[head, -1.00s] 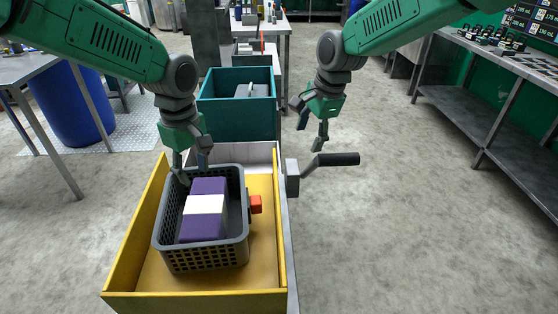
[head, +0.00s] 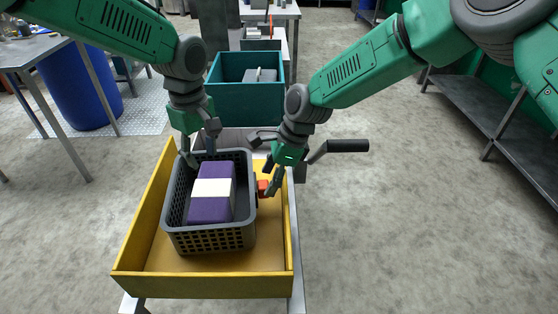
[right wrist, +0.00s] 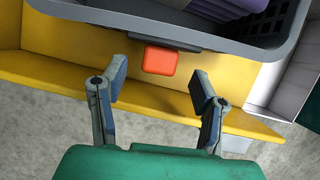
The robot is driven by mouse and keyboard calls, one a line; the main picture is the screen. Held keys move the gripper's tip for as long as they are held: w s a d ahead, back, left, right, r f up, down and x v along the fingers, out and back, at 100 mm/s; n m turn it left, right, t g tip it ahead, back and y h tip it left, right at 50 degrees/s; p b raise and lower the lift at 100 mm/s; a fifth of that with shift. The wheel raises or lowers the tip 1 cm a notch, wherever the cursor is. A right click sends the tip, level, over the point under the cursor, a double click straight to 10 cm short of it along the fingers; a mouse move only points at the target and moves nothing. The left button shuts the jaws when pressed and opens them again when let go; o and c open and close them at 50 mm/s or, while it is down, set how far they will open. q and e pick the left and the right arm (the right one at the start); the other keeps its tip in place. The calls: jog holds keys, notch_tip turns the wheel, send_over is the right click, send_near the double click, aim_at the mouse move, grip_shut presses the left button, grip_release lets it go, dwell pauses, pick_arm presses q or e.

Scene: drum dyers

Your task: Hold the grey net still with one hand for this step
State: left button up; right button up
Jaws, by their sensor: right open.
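The grey net is a mesh-walled basket (head: 215,239) standing upright in a yellow tray (head: 275,257). A purple block with a white band (head: 210,210) lies in it. An orange-red tab (head: 263,187) sticks out from the basket's right side; it also shows in the right wrist view (right wrist: 159,60). My left gripper (head: 199,157) is at the basket's far rim; whether its fingers are closed on the rim cannot be told. My right gripper (head: 269,179) is open beside the tab. In the right wrist view its spread, empty fingers (right wrist: 160,83) are short of the tab, one on each side.
A crank with a black handle (head: 347,146) stands just right of the tray, behind my right gripper. A teal bin (head: 250,105) is beyond the tray. A blue drum (head: 78,95) and metal table (head: 30,56) are at left.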

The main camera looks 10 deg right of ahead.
jog(key=x, duration=0.2)
jog(key=shift+a+f, duration=0.1)
jog(key=shift+f, duration=0.75)
jog(key=shift+a, duration=0.15)
grip_shut()
